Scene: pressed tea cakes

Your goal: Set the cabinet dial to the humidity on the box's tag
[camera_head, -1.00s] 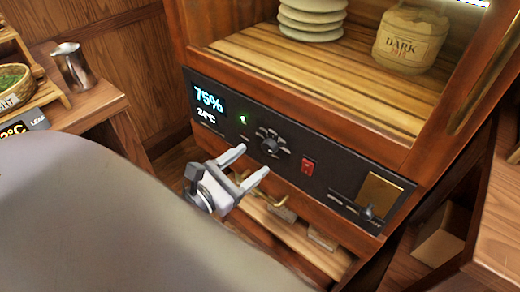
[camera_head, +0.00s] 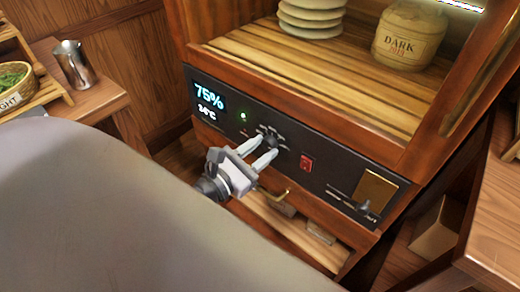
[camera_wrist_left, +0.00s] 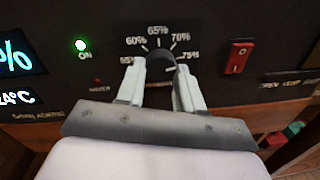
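The cabinet's black control panel (camera_head: 330,178) has a round dial (camera_head: 270,137) with a ring of marks. In the left wrist view the dial (camera_wrist_left: 162,62) has marks from about 55% to 75%, and its white line points towards 75%. The panel display (camera_head: 208,98) reads 75% and 24°C. My left gripper (camera_head: 264,147) is at the dial, its fingers closed in on either side of the knob, as the left wrist view (camera_wrist_left: 160,72) shows. No humidity tag is readable. My right gripper is out of view.
A red switch (camera_head: 307,163) sits right of the dial, and a small lever (camera_head: 366,208) farther right. A green light (camera_head: 243,116) glows on the left. A jar marked DARK (camera_head: 410,38) and stacked pale discs (camera_head: 312,18) stand on the slatted shelf above. A metal cup (camera_head: 71,64) stands left.

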